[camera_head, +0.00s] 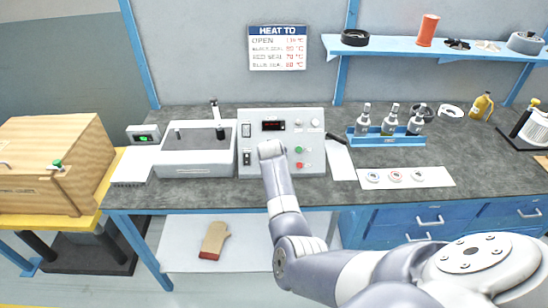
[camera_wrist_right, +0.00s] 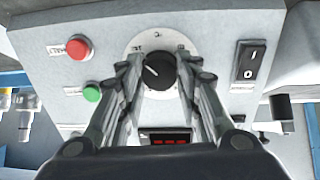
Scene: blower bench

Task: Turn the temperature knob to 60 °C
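The temperature knob (camera_wrist_right: 160,72) is black and round on a pale dial plate in the right wrist view. A white mark on it lies toward the left; the scale figures are too small to read. My right gripper (camera_wrist_right: 159,66) has one finger on each side of the knob, with a narrow gap on the left; contact on the right is unclear. In the head view the grey control box (camera_head: 311,126) stands on the bench, and my right wrist hides the knob and fingers. The red display (camera_head: 273,125) is unreadable; it also shows in the wrist view (camera_wrist_right: 167,141). My left gripper is not in view.
A green button (camera_wrist_right: 92,93), a red button (camera_wrist_right: 78,48) and a black rocker switch (camera_wrist_right: 249,62) sit near the knob. A "HEAT TO" sign (camera_head: 278,47) hangs behind. A bottle rack (camera_head: 385,139) stands right of the box, a grey tank (camera_head: 197,160) left.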

